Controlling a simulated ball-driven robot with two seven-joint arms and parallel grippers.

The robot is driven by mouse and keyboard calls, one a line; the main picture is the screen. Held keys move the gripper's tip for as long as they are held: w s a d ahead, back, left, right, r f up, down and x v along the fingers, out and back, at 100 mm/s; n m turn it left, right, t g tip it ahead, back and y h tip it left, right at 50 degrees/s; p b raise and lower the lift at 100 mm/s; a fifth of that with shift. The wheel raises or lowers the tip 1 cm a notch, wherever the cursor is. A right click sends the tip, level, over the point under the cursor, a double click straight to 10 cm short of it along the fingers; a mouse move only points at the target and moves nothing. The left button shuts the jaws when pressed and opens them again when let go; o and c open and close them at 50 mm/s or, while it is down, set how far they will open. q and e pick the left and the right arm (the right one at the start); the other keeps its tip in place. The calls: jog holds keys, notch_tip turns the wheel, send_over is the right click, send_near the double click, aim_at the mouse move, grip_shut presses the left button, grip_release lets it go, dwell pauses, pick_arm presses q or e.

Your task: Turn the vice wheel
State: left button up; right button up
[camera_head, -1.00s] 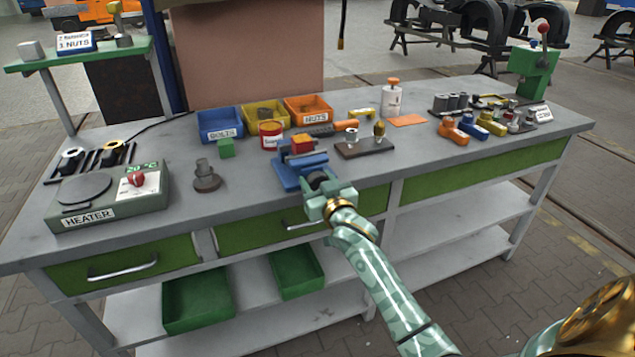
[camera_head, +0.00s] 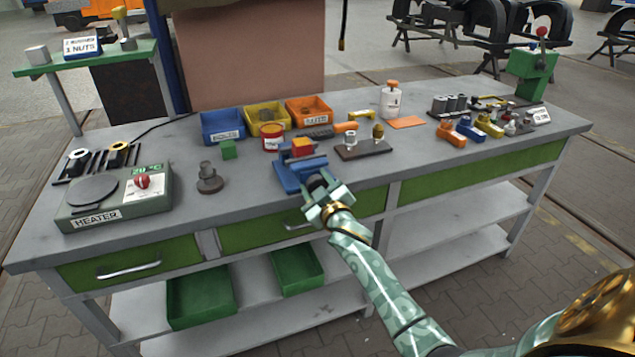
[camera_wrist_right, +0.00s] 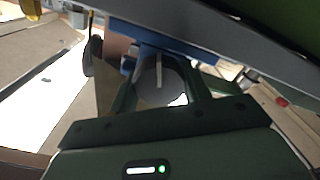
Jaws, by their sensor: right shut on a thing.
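The blue vice (camera_head: 296,170) stands at the front edge of the bench, with a red-orange block (camera_head: 302,146) at its jaws. Its dark round wheel (camera_head: 317,182) faces the front and is partly hidden by my right gripper (camera_head: 321,193). In the right wrist view the wheel (camera_wrist_right: 159,82) is a dark grey disc with a light mark pointing up. The two green fingers of my right gripper (camera_wrist_right: 160,92) are on either side of the wheel, shut on it. My left gripper is not in view.
Blue, yellow and orange bins stand behind the vice. A dark board (camera_head: 362,148) with small parts lies to its right.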

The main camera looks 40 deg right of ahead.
jog(key=shift+n, duration=1)
jog(key=shift+f, duration=0.1)
jog(key=o, duration=1)
jog(key=p+v, duration=0.3)
jog(key=v, duration=1.3)
jog(key=shift+s+p, duration=0.2)
jog(key=shift+p, duration=0.2)
